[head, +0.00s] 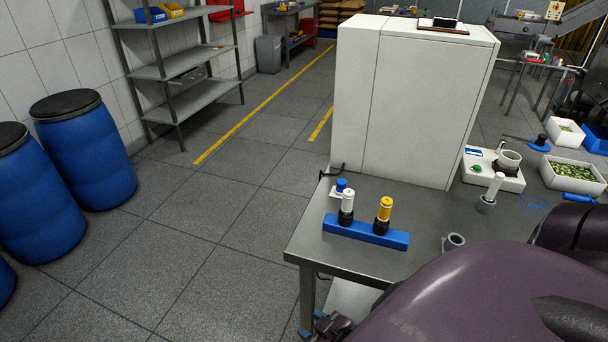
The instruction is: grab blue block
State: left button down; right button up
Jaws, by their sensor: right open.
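The blue block (366,233) is a long bar lying on the grey metal table (325,257) near its left end. A white-topped cylinder (347,204) and a yellow-topped cylinder (384,212), both with black lower parts, stand on it. A small white piece with a blue cap (341,187) is just behind the block. My right gripper (311,324) is open at the bottom edge of the head view, in front of and below the block in the picture, apart from it. Its blue fingertips show; the rest is partly cut off. My left gripper is not in view.
A tall white cabinet (415,100) stands behind the block. A grey ring-shaped part (453,242), a white-topped cylinder (491,190) and a white device (482,169) are to the right. My purple arm covers the lower right.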

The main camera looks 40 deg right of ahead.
aim_at(366, 227)
jog(key=i+j+u, duration=0.2)
jog(key=i+u, duration=0.6)
jog(key=i, duration=0.15)
jog(key=i+z, duration=0.45)
jog(key=i+j+z, duration=0.25)
jog(key=i+z, duration=0.3)
jog(key=z, duration=0.35)
jog(key=i+z, duration=0.15)
jog(key=z, duration=0.3)
jog(key=i+j+z, duration=0.1)
jog(key=z, duration=0.35)
jog(key=i+z, duration=0.1)
jog(key=z, duration=0.35)
jog(key=i+j+z, duration=0.1)
jog(key=z, duration=0.35)
jog(key=i+j+z, duration=0.1)
jog(key=z, duration=0.35)
